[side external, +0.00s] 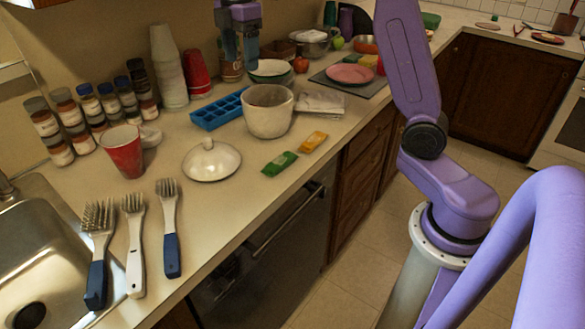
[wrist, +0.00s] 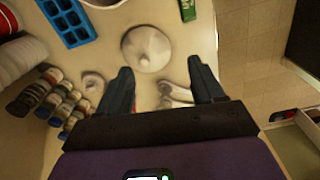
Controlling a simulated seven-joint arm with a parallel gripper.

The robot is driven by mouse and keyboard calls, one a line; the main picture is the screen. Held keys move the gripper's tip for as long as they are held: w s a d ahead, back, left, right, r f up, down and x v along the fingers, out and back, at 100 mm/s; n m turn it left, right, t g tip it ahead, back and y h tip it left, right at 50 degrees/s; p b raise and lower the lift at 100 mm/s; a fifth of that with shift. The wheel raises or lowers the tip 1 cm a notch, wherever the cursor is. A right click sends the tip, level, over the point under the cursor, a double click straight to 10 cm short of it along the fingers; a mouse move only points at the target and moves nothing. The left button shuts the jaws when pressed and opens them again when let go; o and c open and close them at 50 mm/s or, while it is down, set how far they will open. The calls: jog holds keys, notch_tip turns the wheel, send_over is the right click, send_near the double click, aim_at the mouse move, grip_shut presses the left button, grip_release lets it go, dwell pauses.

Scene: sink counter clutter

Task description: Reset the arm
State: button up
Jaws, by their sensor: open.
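My gripper (side external: 240,52) is at the top of the side view, raised above the back of the counter near the bowls. It is purple with dark fingers. In the wrist view its two fingers (wrist: 160,70) are spread apart, with nothing held between them. The white lid (wrist: 146,48) shows beyond the fingertips in the wrist view. It lies on the counter, apart from the fingers; it also shows in the side view (side external: 211,162). The purple arm links at the right are mine.
A beige pot (side external: 268,112), blue ice tray (side external: 219,109), green packet (side external: 279,164) and orange packet (side external: 314,142) lie mid-counter. A red cup (side external: 123,153), spice jars (side external: 84,139) and several brushes (side external: 134,240) are nearer the sink (side external: 38,250). Stacked cups (side external: 169,70) stand behind.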

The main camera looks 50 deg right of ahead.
jog(key=s+a+f+m, duration=0.1)
jog(key=s+a+f, duration=0.25)
jog(key=s, duration=0.55)
jog(key=s+a+f+m, duration=0.1)
jog(key=s+a+f, duration=0.3)
jog(key=s, duration=0.5)
jog(key=s+d+f, duration=0.2)
jog(key=s+f, duration=0.1)
jog(key=s, duration=0.5)
jog(key=s+d+f+m, duration=0.1)
jog(key=s+d+f, duration=0.1)
jog(key=s, duration=0.6)
jog(key=shift+s+f+m, duration=0.2)
jog(key=shift+f+m, duration=0.1)
jog(key=shift+f, duration=0.35)
